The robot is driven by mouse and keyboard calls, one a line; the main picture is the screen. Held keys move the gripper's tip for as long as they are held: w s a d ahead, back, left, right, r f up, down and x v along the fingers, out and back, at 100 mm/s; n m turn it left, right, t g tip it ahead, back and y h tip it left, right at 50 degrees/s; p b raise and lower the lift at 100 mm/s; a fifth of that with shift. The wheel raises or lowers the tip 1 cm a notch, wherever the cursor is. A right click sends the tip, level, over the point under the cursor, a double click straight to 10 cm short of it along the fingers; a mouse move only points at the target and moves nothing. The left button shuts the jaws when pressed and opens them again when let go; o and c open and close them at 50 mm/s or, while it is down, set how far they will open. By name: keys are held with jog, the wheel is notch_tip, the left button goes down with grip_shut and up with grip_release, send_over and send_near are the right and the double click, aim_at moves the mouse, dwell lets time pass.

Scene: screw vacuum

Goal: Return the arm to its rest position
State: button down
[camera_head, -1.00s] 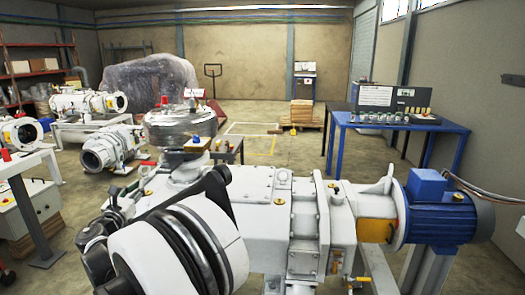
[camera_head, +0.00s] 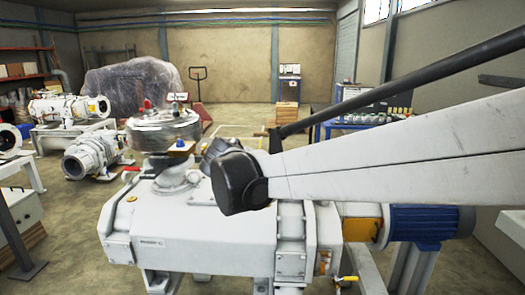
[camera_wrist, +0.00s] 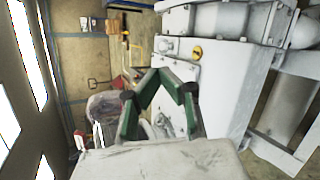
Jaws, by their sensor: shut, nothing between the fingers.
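My arm (camera_head: 400,150) reaches in from the right in the head view. Its white link and a black bar run toward a dark rounded joint (camera_head: 238,183) above the white vacuum machine (camera_head: 190,235). My gripper (camera_wrist: 158,74) shows in the wrist view with its green-padded fingers closed together at the tips and nothing between them. In the head view I cannot make out the gripper's fingers. In the wrist view, the white machine body (camera_wrist: 215,85) lies behind and to the right of the fingers. I see no contact with it.
A blue motor (camera_head: 428,225) sits at the machine's right end. A blue table (camera_head: 345,125) stands behind, partly hidden by my arm. More white pumps (camera_head: 90,155) stand at left, with a plastic-wrapped load (camera_head: 130,90) behind. Open floor lies at the back.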

jog(key=s+d+f+m+g+y, duration=0.1)
jog(key=s+d+f+m+g, duration=0.2)
jog(key=s+d+m, duration=1)
jog(key=s+d+f+m+y, duration=0.1)
jog(key=s+d+f, duration=0.3)
jog(key=s, duration=0.7)
jog(key=s+d+f+m+g+y, duration=0.1)
jog(key=s+d+f+m, duration=0.3)
jog(key=s, duration=0.7)
jog(key=shift+g+y, duration=0.3)
jog(key=shift+y, duration=0.2)
jog(key=c, duration=2.5)
grip_release()
jog(key=shift+f, duration=0.1)
